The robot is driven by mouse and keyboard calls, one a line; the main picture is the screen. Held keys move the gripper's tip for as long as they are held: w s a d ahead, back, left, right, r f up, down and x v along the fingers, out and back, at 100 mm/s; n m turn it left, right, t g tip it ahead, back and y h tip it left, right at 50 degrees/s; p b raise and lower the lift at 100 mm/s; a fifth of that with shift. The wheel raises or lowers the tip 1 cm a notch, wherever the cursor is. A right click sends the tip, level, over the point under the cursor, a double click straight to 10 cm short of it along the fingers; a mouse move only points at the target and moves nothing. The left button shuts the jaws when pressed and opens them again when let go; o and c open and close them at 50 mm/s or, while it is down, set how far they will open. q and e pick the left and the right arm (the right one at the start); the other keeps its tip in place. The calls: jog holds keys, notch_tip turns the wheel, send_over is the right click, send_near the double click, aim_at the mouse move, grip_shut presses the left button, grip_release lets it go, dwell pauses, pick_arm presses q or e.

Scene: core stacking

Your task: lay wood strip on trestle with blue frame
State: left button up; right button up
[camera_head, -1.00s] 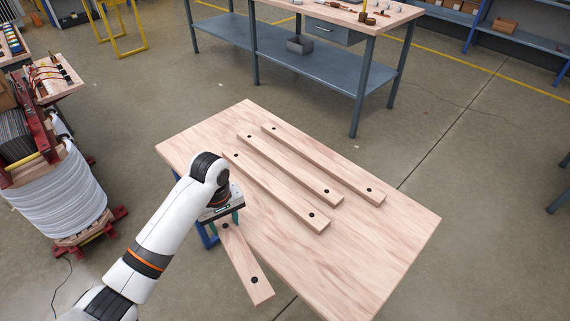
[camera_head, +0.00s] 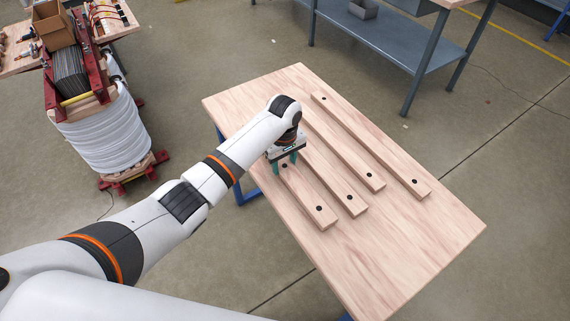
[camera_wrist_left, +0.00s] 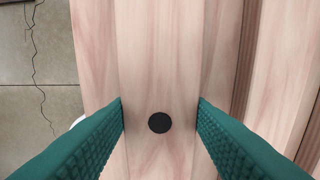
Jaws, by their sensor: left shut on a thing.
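The trestle with blue frame (camera_head: 437,245) has a pale wooden top, with a blue leg showing at its left. My left gripper (camera_head: 284,160) is shut on a wood strip (camera_head: 304,190) with a black dot near each end. The strip is over the left part of the top, roughly parallel to the other strips. In the left wrist view the green fingers (camera_wrist_left: 160,112) flank the strip (camera_wrist_left: 158,50) beside a black dot. Whether the strip touches the top I cannot tell. My right gripper is not in view.
Three other wood strips lie side by side on the top, including a near one (camera_head: 349,196), a middle one (camera_head: 350,158) and a far one (camera_head: 385,155). A white coil on a red-framed stand (camera_head: 105,135) is at the left. A grey workbench (camera_head: 375,38) stands behind.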

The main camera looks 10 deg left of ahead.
aim_at(284, 165)
pick_arm(q)
jog(key=shift+f, duration=0.65)
jog(key=o, duration=1.3)
jog(key=shift+f, duration=0.15)
notch_tip(284, 165, up, 12)
jog(key=shift+r, duration=0.15)
